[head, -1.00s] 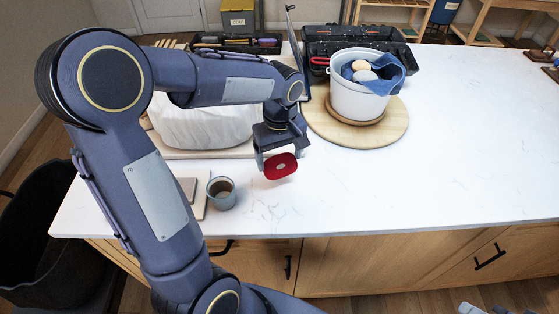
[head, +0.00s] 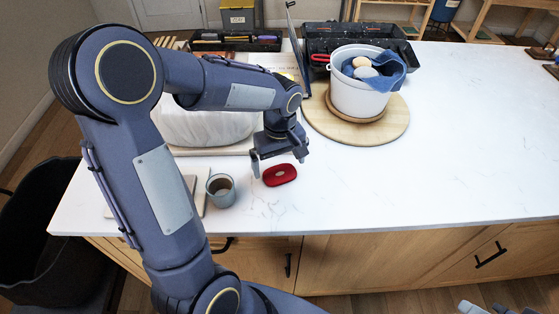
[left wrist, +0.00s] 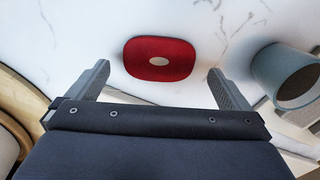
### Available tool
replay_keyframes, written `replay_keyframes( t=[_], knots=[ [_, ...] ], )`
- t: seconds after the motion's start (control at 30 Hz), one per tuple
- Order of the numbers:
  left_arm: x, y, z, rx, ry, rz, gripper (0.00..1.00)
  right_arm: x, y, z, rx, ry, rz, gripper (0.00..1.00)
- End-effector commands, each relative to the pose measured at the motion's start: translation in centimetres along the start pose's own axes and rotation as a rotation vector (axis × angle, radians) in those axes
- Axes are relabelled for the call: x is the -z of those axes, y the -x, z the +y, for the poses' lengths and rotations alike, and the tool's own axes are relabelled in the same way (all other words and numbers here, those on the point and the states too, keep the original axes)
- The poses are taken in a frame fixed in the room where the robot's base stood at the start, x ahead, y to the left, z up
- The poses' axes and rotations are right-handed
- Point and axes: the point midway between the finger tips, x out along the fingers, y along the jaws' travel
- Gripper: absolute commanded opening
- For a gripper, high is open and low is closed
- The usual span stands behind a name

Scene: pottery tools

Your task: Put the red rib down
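The red rib (head: 280,175) is a rounded red piece with a pale oval at its middle. It lies flat on the white countertop (head: 420,185), right of the cup. My left gripper (head: 277,167) is just above and behind it. In the left wrist view the rib (left wrist: 160,59) shows beyond and between the two spread fingertips (left wrist: 158,72), touching neither. The left gripper is open and empty. At the bottom right corner of the head view, a small part of my right gripper (head: 485,308) shows; its fingers cannot be made out clearly.
A white bucket (head: 360,98) with a blue cloth stands on a round wooden board (head: 385,130). A covered white mass (head: 205,128) lies behind my arm. The counter's right is clear.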

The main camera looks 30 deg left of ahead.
Motion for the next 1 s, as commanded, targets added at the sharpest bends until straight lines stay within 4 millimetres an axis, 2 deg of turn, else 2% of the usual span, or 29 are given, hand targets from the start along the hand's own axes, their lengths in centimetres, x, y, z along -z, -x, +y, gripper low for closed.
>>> replay_keyframes(
  t=[0.13,0.27,0.7,0.9,1.0],
  knots=[
    [0.0,0.2,0.0,0.000,0.000,0.000,1.00,0.1,0.2,-0.1,0.000,0.000,0.000,0.27],
    [0.1,1.3,0.0,-0.003,0.001,0.002,1.00,0.3,0.7,-0.3,0.000,0.000,0.000,0.27],
    [0.0,10.3,0.1,-0.005,-0.001,0.003,1.00,0.2,0.4,-0.2,0.000,0.000,0.000,0.27],
    [0.0,12.4,0.0,-0.003,-0.002,0.000,1.00,0.2,0.4,-0.2,0.000,0.000,0.000,0.27],
    [-0.5,12.9,-0.9,-0.029,-0.036,-0.002,1.00,0.2,0.4,-0.2,0.000,0.000,0.000,0.27]
  ],
)
